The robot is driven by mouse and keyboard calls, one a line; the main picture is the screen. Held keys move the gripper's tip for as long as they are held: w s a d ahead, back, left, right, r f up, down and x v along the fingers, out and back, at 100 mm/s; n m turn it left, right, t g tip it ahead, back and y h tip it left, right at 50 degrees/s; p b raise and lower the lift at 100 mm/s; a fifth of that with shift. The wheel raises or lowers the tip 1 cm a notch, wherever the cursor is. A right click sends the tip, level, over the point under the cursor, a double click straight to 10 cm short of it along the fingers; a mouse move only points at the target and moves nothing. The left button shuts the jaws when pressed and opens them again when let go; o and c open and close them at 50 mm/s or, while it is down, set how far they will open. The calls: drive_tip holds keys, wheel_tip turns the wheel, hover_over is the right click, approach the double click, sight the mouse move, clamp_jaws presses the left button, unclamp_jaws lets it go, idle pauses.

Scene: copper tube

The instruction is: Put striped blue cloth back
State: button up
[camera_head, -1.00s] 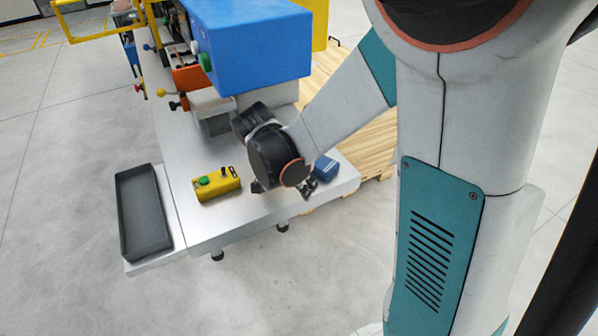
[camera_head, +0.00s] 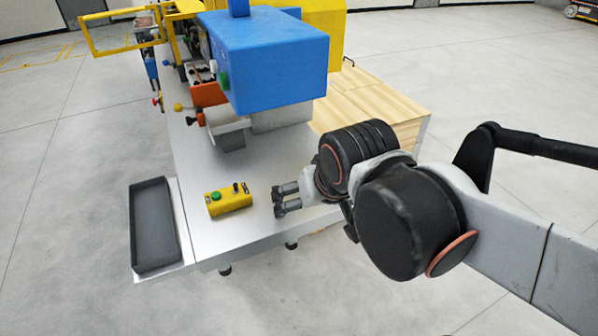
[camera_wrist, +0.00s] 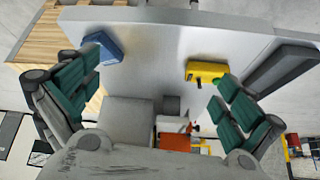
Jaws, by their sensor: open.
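The blue cloth (camera_wrist: 105,48) lies as a small folded block on the metal table near a corner, at upper left in the wrist view. Pale marks show on it, but the stripes are too small to make out. It is hidden behind my arm in the head view. My gripper (camera_head: 281,199) is open and empty above the table, to the right of the yellow button box. In the wrist view my gripper (camera_wrist: 155,75) has its green-padded fingers spread wide, with the left finger close to the cloth in the picture.
The metal table (camera_head: 250,228) also holds the yellow button box (camera_head: 229,199) and a large blue machine housing (camera_head: 265,60). A dark empty tray (camera_head: 153,225) is at the table's left. Wooden boards (camera_head: 375,105) lie behind at right.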

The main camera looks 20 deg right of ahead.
drive_tip(key=shift+s+a+r+n+t+y, duration=0.15)
drive_tip(key=shift+s+r+n+t, duration=0.1)
drive_tip(key=shift+s+n, duration=0.3)
drive_tip(key=shift+s+a+r+n+t+y, duration=0.15)
drive_tip(key=shift+s+n+t, duration=0.15)
drive_tip(key=shift+s, duration=0.3)
